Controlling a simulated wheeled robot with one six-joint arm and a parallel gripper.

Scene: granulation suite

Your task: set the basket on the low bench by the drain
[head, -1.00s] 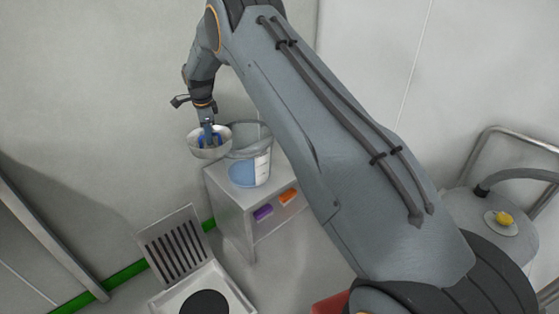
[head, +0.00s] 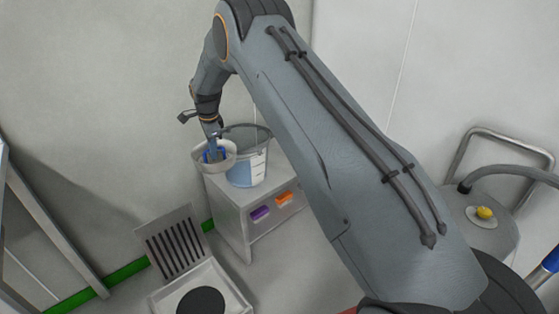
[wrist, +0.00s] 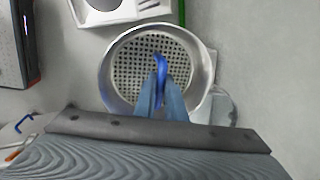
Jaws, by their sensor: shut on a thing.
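My gripper (head: 214,150) is shut on the blue handle of a round metal basket (head: 229,164). In the wrist view the basket (wrist: 113,76) shows a perforated floor, and the fingers (wrist: 162,88) close on its blue grip (wrist: 160,66) near the middle. The grey low bench (head: 226,194) stands against the wall. The basket hangs level over the bench's left end, left of a clear bucket. I cannot tell whether its base touches the top.
The clear bucket (head: 246,172) takes up the bench's right part, close to the basket. Purple (head: 260,213) and orange (head: 284,198) items sit on the bench's shelf. A white unit with a black disc (head: 201,301) stands in front.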

